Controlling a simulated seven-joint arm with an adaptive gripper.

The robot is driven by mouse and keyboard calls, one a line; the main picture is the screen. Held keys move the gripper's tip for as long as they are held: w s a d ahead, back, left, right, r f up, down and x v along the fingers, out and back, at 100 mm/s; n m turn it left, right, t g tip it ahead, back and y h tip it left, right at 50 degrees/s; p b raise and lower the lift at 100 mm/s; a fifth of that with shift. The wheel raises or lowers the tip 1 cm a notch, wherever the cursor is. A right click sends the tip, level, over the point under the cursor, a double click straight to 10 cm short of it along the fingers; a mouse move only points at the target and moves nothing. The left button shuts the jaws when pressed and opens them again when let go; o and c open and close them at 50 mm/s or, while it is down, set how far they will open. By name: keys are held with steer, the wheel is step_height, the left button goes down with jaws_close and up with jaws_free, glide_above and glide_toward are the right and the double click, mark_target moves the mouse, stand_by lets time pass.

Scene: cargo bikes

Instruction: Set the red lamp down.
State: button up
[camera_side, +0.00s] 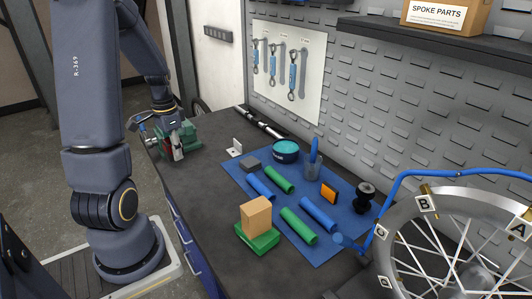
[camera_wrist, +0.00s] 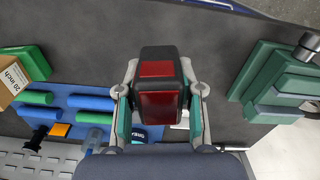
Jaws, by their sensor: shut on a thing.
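The red lamp (camera_wrist: 160,72) has a black case and red lens panels. In the wrist view it sits between the two fingers of my gripper (camera_wrist: 160,112), which is shut on its sides. The green vise (camera_wrist: 280,82) is to the right of the lamp in the wrist view, with a gap between. I cannot tell whether the lamp's underside touches the bench.
A cardboard box (camera_side: 256,215) stands on a green block near the front. A spoked wheel (camera_side: 450,245) is at right.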

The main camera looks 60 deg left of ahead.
steer(key=s+d+m, duration=0.1)
steer(key=s+d, duration=0.2)
steer(key=d, duration=1)
glide_above(219, 191)
steer(key=shift+m, duration=0.4)
step_height(219, 191, down, 9)
steer(key=shift+s+d+r, duration=0.1)
steer(key=shift+s+r, duration=0.05)
steer(key=shift+w+f, duration=0.2)
steer(key=shift+f, duration=1.65)
steer(key=shift+f, duration=0.1)
steer(key=o, duration=1.2)
